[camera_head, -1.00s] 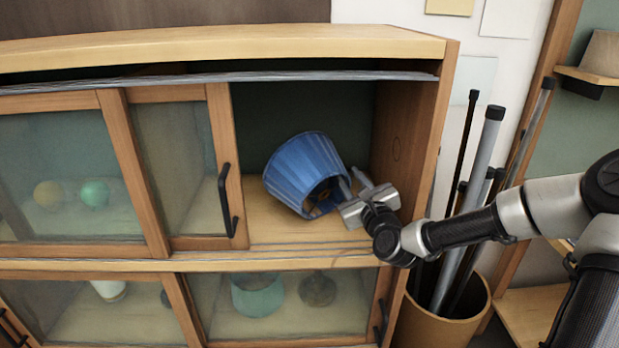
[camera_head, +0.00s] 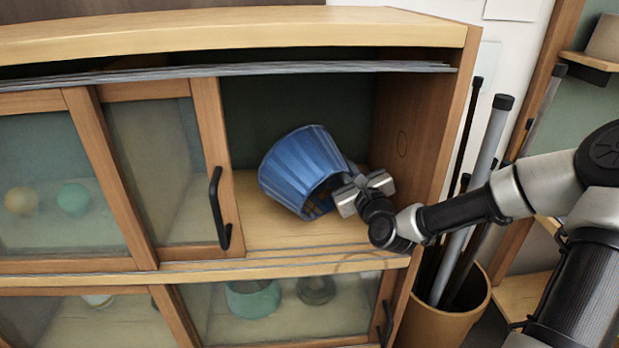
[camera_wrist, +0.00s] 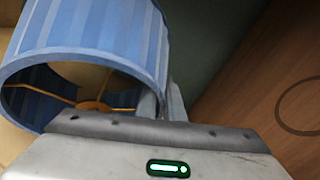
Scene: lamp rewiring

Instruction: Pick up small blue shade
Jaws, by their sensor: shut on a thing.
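The small blue shade (camera_head: 300,170) is a ribbed, tapered lampshade, tilted on its side inside the open upper right bay of the cabinet. Its open end faces down and to the right. My gripper (camera_head: 345,183) is shut on the shade's rim at its right side. In the wrist view the shade (camera_wrist: 105,28) fills the upper left, with its brass-coloured inner ring and spokes showing. My gripper's fingers (camera_wrist: 160,103) are at the right side of its rim; their tips are partly hidden by the shade. The shade appears raised off the shelf, but its lowest edge is hard to judge.
The bay has a wooden side wall (camera_head: 418,130) close on the right and a sliding glass door (camera_head: 165,170) with a black handle on the left. The shelf (camera_head: 270,232) is bare in front. A bin of tubes (camera_head: 440,315) stands right of the cabinet.

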